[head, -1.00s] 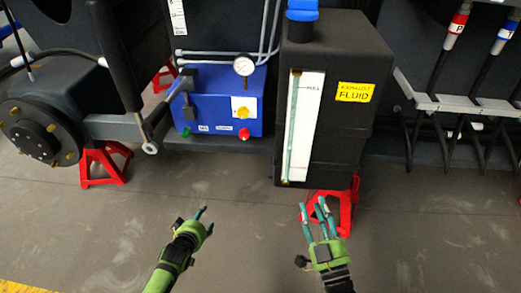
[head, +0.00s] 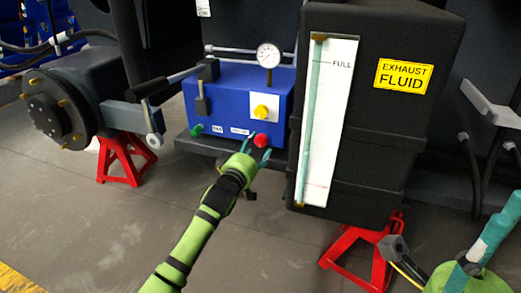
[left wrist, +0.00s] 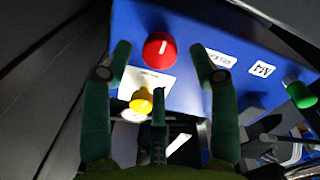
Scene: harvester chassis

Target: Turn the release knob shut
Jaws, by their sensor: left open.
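A blue box (head: 226,97) carries a red knob (head: 261,140) low at its right front, a yellow knob (head: 262,112) above it and a green knob (head: 196,130) at lower left. The red knob, with a white line on its face, is also in the left wrist view (left wrist: 160,50). A small white label beside it there is hard to read. My left gripper (head: 254,151) is open at the red knob; in the left wrist view its fingers (left wrist: 160,48) stand either side of the knob, with visible gaps. My right gripper (head: 478,250) is cut off at the lower right.
A black exhaust fluid tank (head: 372,125) stands close to the right of the box. A gauge (head: 268,56) rises from the box top. A grey lever with a black grip (head: 152,87) sticks out at left. Red stands (head: 125,158) are on the floor.

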